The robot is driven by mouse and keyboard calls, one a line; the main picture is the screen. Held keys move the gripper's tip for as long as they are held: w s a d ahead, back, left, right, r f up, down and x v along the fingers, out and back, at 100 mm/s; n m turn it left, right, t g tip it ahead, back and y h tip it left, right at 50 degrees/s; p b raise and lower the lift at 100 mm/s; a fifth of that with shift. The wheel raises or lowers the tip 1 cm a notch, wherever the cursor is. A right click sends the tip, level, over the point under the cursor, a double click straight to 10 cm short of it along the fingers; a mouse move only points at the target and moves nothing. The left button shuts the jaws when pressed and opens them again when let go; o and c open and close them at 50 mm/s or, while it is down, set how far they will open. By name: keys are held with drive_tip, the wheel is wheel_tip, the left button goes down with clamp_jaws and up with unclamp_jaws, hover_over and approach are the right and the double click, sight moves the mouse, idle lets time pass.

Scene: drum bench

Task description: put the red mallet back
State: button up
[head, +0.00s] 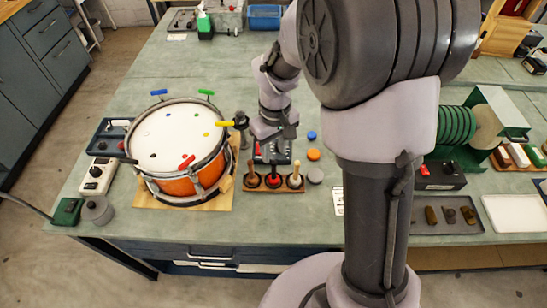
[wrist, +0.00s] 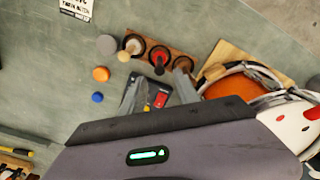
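In the wrist view the red mallet (wrist: 159,58) shows between the other two, beyond my fingertips. My gripper (head: 275,133) is above the bench just behind the rack. In the wrist view my gripper (wrist: 158,90) has its fingers apart, with no mallet between them. A dark item with a red part shows below the fingers.
An orange drum (head: 177,182) with coloured handles around its rim stands left of the rack. Blue (head: 311,135) and orange (head: 313,155) discs and a grey one (head: 315,176) lie right of it. A green-framed coil machine (head: 455,127) is farther right. Bench in front of the rack is clear.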

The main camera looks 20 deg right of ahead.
drive_tip(key=s+a+r+m+t, duration=0.1)
drive_tip(key=s+r+m+t, duration=0.3)
drive_tip(key=r, duration=0.7)
drive_tip(key=s+a+r+m+y, duration=0.1)
drive_tip(key=s+r+m, duration=0.1)
drive_tip(key=s, duration=0.5)
drive_tip(key=s+a+r+m+t, duration=0.1)
drive_tip(key=s+a+r+m, duration=0.1)
drive_tip(key=s+r, duration=0.3)
drive_tip(key=s, duration=0.3)
drive_tip(key=shift+y, duration=0.4)
wheel_tip(320, 180, down, 6)
drive_tip(key=b, duration=0.5)
drive_tip(key=shift+r+b, duration=0.15)
drive_tip(key=shift+b, duration=0.2)
